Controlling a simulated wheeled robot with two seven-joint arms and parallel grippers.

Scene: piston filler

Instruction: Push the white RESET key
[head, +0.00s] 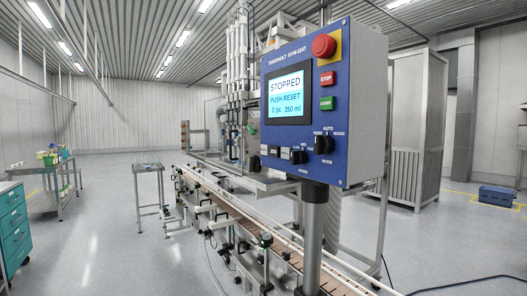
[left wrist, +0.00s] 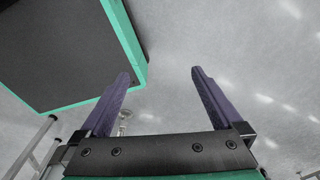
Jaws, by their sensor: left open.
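The blue control panel (head: 345,90) stands on a grey post at the right of centre in the head view. Its screen (head: 287,96) reads "STOPPED", "PUSH RESET", "0 pc 350 ml". A small whitish key (head: 264,149) sits at the panel's lower left, under the screen; its label is too small to read. My left gripper (left wrist: 160,76) is open and empty in the left wrist view, above grey floor and away from the panel. Neither gripper shows in the head view.
The panel also has a red emergency knob (head: 323,46), red STOP key (head: 327,78), green START key (head: 327,103) and black selectors. A conveyor (head: 240,216) runs below. A teal drawer cabinet (head: 12,228) stands left. A teal-edged dark top (left wrist: 62,50) lies beside my left gripper.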

